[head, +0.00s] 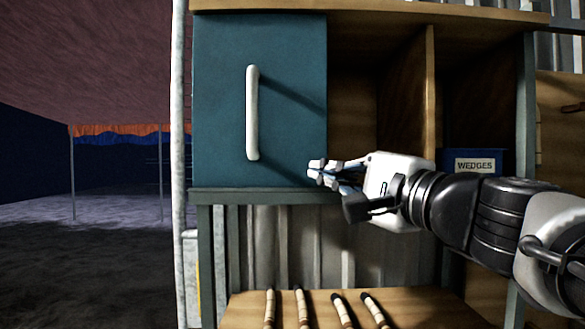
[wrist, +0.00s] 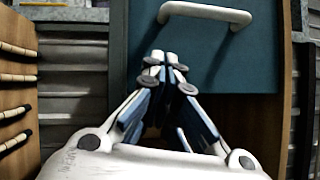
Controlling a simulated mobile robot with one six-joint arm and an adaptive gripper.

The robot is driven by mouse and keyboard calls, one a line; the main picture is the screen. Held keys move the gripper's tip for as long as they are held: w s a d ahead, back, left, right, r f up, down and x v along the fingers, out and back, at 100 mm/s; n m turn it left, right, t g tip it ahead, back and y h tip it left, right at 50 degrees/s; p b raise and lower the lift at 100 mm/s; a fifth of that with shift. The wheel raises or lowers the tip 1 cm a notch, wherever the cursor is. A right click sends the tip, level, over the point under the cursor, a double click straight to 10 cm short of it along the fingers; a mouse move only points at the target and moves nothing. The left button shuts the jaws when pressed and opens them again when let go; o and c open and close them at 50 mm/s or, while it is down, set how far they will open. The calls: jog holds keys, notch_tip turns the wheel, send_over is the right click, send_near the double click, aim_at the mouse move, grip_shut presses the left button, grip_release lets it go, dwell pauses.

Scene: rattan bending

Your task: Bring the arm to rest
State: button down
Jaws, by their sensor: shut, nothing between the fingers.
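My gripper (head: 317,170) reaches in from the right in the head view, in front of the lower right corner of a teal cabinet door (head: 220,100). Its fingers are together and empty; in the wrist view the fingertips (wrist: 160,62) meet in front of the same teal panel (wrist: 215,65). The door carries a white bar handle (head: 252,112), which also shows at the top of the wrist view (wrist: 205,12). The fingertips are apart from the handle. I cannot tell whether they touch the panel.
Right of the door is an open wooden compartment (head: 352,110). A blue bin labelled WEDGES (head: 474,163) stands behind my arm. Several banded sticks lie on a lower wooden shelf (head: 250,312). A pale post (head: 179,200) stands left of the cabinet. Open floor (head: 90,250) lies further left.

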jog(key=s+a+f+n+g+h, duration=0.25)
jog(key=s+f+g, duration=0.2)
jog(key=f, duration=0.75)
jog(key=s+a+f+n+g+h, duration=0.1)
jog(key=s+f+n+g, duration=0.4)
jog(key=f, duration=0.6)
jog(key=s+d+f+n+g+h, duration=0.1)
jog(key=s+d+f+n+h, duration=0.1)
jog(key=s+d+f, duration=0.3)
jog(key=s+d+f+n+g+h, duration=0.1)
jog(key=s+d+f+n+h, duration=0.2)
jog(key=s+f, duration=0.7)
notch_tip(320, 180, down, 4)
jog(key=d+h, duration=0.2)
jog(key=shift+s+d+f, duration=0.25)
jog(key=shift+s+d, duration=0.05)
jog(key=shift+d, duration=0.05)
jog(key=shift+n, duration=0.25)
